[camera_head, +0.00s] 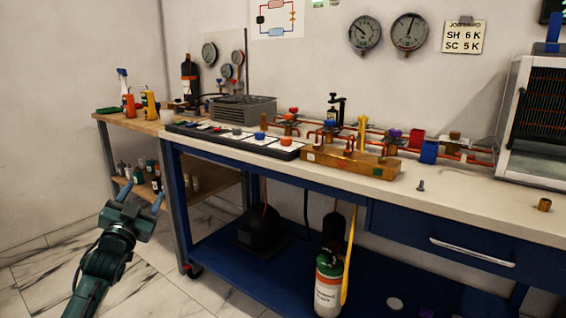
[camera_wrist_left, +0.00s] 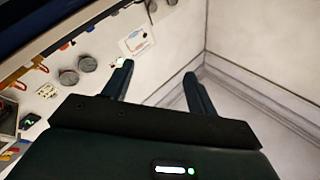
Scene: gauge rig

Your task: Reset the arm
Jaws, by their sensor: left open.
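My left gripper (camera_head: 141,190) is open and empty. In the head view it hangs at the lower left, in front of the wooden side table and left of the blue workbench (camera_head: 330,187), over the floor. In the left wrist view its two fingers (camera_wrist_left: 158,85) stand apart with only wall and floor behind them. The wrist view is tilted and shows the wall gauges (camera_wrist_left: 77,70) and the diagram sheet (camera_wrist_left: 136,40) beyond the left finger. My right gripper is not in view.
A gas cylinder (camera_head: 329,280) stands below. The marble floor (camera_head: 50,270) at left is clear.

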